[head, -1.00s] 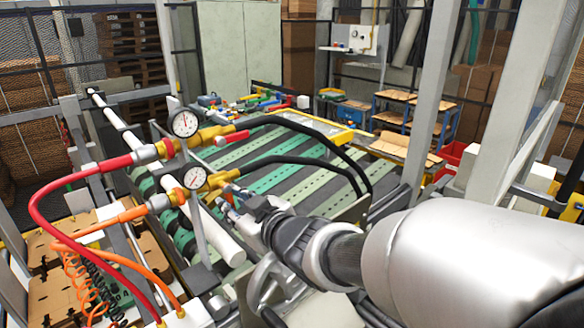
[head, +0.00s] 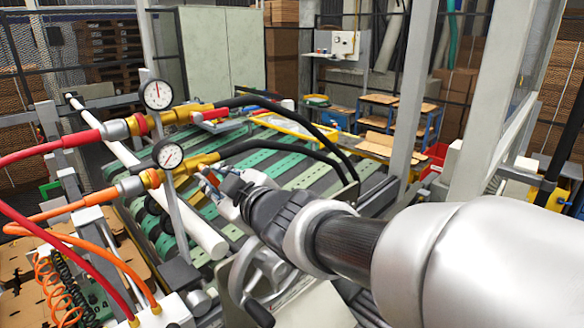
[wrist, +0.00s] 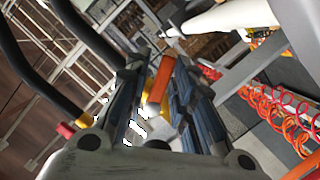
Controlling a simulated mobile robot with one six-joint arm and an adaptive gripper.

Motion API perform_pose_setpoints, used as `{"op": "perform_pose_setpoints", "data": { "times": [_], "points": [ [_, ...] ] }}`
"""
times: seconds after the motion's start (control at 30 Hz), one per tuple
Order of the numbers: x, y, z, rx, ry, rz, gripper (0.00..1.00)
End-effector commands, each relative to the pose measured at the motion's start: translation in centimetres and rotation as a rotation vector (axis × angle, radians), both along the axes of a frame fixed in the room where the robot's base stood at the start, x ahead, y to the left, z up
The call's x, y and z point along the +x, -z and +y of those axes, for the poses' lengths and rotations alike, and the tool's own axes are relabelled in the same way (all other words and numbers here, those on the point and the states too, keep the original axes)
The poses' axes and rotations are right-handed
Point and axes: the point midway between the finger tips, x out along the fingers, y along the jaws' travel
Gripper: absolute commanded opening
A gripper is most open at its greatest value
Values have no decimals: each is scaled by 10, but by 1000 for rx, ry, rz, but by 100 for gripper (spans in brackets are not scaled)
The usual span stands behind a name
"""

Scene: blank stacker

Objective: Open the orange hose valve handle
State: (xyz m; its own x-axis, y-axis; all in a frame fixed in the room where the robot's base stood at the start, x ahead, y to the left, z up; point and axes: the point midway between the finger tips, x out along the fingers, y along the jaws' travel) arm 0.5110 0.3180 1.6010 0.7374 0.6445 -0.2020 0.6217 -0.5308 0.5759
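The orange valve handle (wrist: 162,77) shows in the wrist view as a flat orange bar between my gripper's fingers. My gripper (wrist: 160,72) is open there, with a finger on each side of the bar. Contact is unclear.
The red hose (head: 50,141) with its brass valve and upper gauge (head: 156,95) runs just above. Black hoses (head: 285,147) leave both valves to the right. A white pipe (head: 190,225) crosses below. Orange coiled hose (wrist: 285,112) lies right in the wrist view.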

Motion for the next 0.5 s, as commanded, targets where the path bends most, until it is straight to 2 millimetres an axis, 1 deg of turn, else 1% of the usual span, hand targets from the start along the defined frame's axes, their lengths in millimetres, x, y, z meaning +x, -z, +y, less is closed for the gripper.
{"op": "perform_pose_setpoints", "data": {
  "times": [0.5],
  "points": [
    [4,-2,-3,-113,1,-135,22]
  ]
}}
